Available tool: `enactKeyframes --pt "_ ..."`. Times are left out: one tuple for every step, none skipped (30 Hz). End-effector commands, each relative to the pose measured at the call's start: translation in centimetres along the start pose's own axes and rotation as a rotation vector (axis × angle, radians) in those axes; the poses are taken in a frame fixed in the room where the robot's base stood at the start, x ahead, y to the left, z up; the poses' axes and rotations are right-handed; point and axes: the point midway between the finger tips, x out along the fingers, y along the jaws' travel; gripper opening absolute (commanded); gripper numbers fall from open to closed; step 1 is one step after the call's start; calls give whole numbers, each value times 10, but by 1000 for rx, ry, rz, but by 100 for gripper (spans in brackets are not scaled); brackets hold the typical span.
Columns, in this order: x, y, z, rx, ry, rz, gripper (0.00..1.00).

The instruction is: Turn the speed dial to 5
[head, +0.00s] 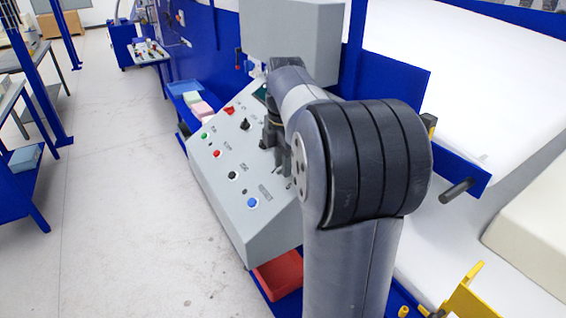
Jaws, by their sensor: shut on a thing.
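The grey control panel (222,185) slopes in the middle of the head view, with black knobs and coloured buttons on its face. My gripper (279,170) reaches down to the panel's right part. It is shut on what appears to be the speed dial, which the fingers and my arm hide. I cannot see the dial's pointer or its number marks. One black knob (245,124) stands free on the upper part of the panel, and another black knob (232,175) stands lower. The labels are too small to read.
Green, red and blue buttons sit left and below my gripper, the blue button (252,202) lowest. A grey box (292,38) hangs above the panel. A red bin (280,275) is under it. A blue frame and white sheet lie right.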

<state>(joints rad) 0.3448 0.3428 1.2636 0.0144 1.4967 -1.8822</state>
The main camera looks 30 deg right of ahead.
Motion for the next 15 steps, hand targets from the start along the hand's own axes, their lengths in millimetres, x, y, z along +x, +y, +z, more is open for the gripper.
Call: enactKeyframes --pt "1 -1 0 23 0 16 2" --pt "1 -1 0 40 0 26 2" --pt "2 -1 0 63 -1 41 2" --pt "2 -2 0 84 -1 53 2" --pt "2 -2 0 103 -1 66 2" --pt "2 -2 0 132 -1 85 2" --pt "2 -3 0 156 -1 98 2" --pt "3 -3 0 179 -1 113 2" --pt "2 -3 0 210 -1 133 2" --pt "3 -4 0 235 0 148 2" --pt "3 -4 0 260 0 163 2" --pt "3 -4 -1 292 0 183 2" --pt "3 -4 -1 317 0 198 2" --pt "4 -5 -1 340 0 212 2" --pt "3 -5 -1 373 0 233 2"
